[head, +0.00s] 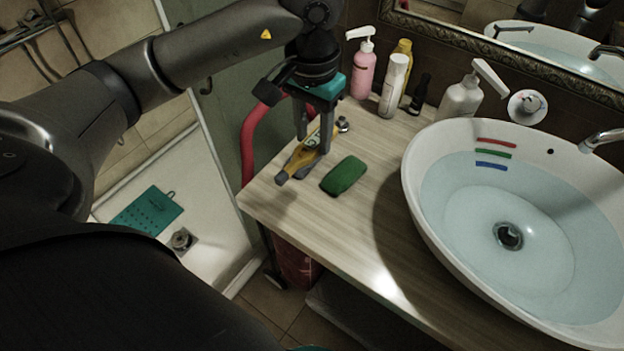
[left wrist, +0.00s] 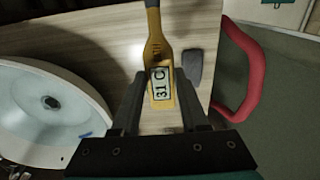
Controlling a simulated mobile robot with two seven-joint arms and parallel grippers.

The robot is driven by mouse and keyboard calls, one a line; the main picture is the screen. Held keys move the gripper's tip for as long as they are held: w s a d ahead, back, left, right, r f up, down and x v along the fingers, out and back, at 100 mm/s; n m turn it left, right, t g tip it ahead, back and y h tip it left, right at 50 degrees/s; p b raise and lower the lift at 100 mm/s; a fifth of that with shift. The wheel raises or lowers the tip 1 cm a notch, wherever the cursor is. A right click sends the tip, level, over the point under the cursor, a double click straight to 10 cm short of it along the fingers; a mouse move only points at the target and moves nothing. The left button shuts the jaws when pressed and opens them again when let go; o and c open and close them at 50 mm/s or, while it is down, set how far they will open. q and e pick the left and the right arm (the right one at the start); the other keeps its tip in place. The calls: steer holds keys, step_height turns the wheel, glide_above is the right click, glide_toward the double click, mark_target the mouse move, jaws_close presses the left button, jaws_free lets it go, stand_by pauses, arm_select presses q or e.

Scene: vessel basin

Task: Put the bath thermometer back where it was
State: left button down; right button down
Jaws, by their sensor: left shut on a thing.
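The bath thermometer (head: 296,160) is yellow with a grey tip. My left gripper (head: 314,143) is shut on it over the left end of the wooden counter. In the left wrist view the thermometer (left wrist: 155,50) lies between the two fingers, and its display reads 31 C. I cannot tell whether it touches the counter. A small dark grey piece (left wrist: 193,66) lies on the counter beside it. The basin (head: 412,190) holds water and has red, green and blue bars on its inner wall. My right gripper is not in view.
A green oblong (head: 344,175) lies on the counter just right of the thermometer. A pink pump bottle (head: 362,70), a white bottle (head: 393,85) and other bottles stand along the back. A red curved bar (head: 249,145) runs past the counter's left edge. The counter's front is clear.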

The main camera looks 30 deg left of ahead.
arm_select(q)
steer(key=shift+f, duration=6.95)
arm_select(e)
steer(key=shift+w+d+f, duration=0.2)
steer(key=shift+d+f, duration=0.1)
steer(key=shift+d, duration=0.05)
arm_select(q)
steer(key=shift+b, duration=0.4)
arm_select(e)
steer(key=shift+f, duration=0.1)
arm_select(q)
steer(key=shift+f+b, duration=0.4)
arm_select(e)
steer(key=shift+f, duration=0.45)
arm_select(q)
steer(key=shift+c, duration=2.1)
jaws_free()
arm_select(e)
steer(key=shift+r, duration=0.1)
arm_select(q)
steer(key=shift+r, duration=0.1)
steer(key=shift+r+p, duration=0.45)
steer(key=shift+p, duration=0.2)
step_height(320, 180, up, 12)
steer(key=shift+s+f, duration=0.1)
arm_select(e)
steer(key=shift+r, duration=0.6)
